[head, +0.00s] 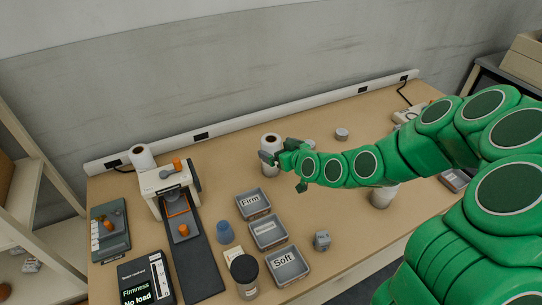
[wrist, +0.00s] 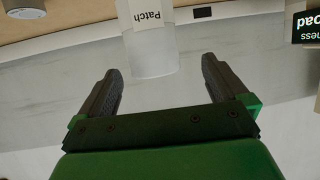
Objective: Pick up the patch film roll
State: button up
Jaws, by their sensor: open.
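The patch film roll (wrist: 150,45) is a pale upright cylinder with a "Patch" label, seen upside down in the wrist view. It sits at the fingertips, roughly centred between the two fingers. In the head view, a white roll (head: 270,141) with a dark core hole stands near the back of the table, partly hidden by my gripper (head: 277,170); it appears to be the same roll. My gripper also shows in the wrist view (wrist: 161,72), with its dark fingers wide apart and nothing gripped. I cannot tell whether a finger touches the roll.
Another white roll (head: 142,157) stands at the far left beside a small press (head: 165,184). A white cylinder (head: 383,197) stands below my arm.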

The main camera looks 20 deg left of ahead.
aim_at(271, 143)
jog(key=shift+w+d+x, duration=0.1)
jog(key=shift+w+x, duration=0.05)
jog(key=shift+x, duration=0.85)
jog(key=shift+w+d+x, duration=0.1)
jog(key=shift+w+x, duration=0.05)
jog(key=shift+x, duration=1.75)
jog(key=c, duration=1.8)
jog(key=shift+o, duration=0.2)
jog(key=shift+r, duration=0.2)
